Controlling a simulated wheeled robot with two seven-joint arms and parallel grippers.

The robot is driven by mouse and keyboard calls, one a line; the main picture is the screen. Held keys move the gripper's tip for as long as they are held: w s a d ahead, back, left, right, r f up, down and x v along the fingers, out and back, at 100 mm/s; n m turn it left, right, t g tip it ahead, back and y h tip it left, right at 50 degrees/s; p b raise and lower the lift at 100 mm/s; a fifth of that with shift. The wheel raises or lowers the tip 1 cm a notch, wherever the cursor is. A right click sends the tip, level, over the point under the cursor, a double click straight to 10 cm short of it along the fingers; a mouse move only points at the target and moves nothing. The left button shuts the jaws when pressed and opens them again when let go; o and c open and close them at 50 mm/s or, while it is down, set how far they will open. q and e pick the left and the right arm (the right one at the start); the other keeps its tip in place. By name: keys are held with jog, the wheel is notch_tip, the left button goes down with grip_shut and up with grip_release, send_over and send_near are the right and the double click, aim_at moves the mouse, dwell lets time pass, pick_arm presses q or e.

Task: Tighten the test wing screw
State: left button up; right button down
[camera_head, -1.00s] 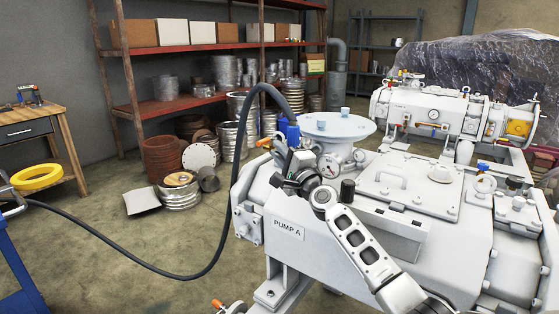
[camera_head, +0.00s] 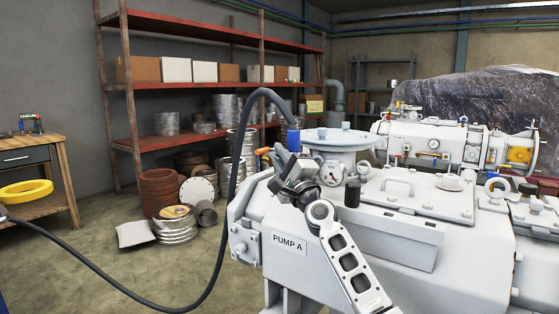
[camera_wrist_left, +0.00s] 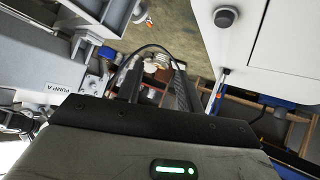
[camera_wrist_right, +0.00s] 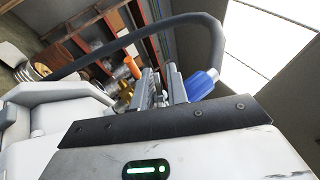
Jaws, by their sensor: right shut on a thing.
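A blue hose connector (camera_wrist_right: 202,84) is just right of the fingers. An orange handle (camera_wrist_right: 132,68) and brass fittings (camera_wrist_right: 124,96) are to the left. My left gripper (camera_wrist_left: 158,82) is open and empty in the left wrist view, away from the fittings.
A workbench (camera_head: 40,165) with a yellow ring (camera_head: 25,191) stands at far left. Shelves (camera_head: 200,135) and stacked metal parts (camera_head: 178,225) are behind.

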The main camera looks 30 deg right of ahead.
jog(key=c, duration=1.6)
grip_release()
jog(key=shift+s, duration=0.1)
jog(key=shift+s+f, duration=0.2)
jog(key=shift+s, duration=0.05)
jog(key=v, duration=1.5)
jog(key=shift+s, duration=0.1)
